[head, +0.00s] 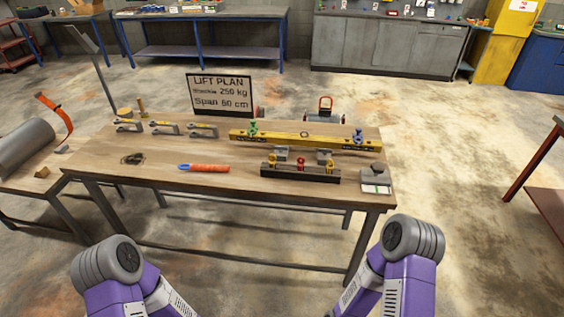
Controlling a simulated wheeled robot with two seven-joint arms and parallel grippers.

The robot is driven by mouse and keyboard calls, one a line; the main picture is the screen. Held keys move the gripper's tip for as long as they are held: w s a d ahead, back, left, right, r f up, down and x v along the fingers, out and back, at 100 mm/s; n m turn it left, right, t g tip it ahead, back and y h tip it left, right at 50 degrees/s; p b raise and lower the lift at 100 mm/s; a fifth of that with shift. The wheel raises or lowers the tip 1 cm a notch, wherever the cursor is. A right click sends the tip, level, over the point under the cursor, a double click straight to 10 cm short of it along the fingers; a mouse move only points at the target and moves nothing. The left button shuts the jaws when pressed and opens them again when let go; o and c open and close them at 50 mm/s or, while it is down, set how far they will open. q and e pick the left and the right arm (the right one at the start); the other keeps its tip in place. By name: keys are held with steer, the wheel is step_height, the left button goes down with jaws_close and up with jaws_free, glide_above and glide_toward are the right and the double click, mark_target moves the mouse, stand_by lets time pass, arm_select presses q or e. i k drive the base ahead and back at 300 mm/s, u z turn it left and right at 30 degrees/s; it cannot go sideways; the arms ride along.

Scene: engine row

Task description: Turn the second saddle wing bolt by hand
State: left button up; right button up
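A dark bar (300,174) lies near the table's front right edge. It carries grey blocks, seemingly saddles, one on the left (281,153) and one on the right (324,156). Small fittings stand along it: a yellow one on the left (272,161), a red one in the middle (301,163) and a yellow one on the right (329,166). They are too small to tell which is the second saddle's wing bolt. Neither gripper is in view; only my purple arm links show at the bottom, short of the table.
A yellow beam (290,139) with a green and a blue shackle lies behind the bar. An orange-handled tool (204,168) lies left of it. A grey block (375,176) stands at the right edge. A "LIFT PLAN" sign (220,94) stands at the back.

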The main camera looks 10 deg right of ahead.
mark_target(280, 149)
steer(key=u, duration=0.15)
steer(key=k, duration=0.4)
steer(key=z, duration=1.15)
steer(key=i, duration=1.1)
steer(key=u, duration=0.85)
steer(key=i, duration=0.75)
steer(key=u, duration=0.8)
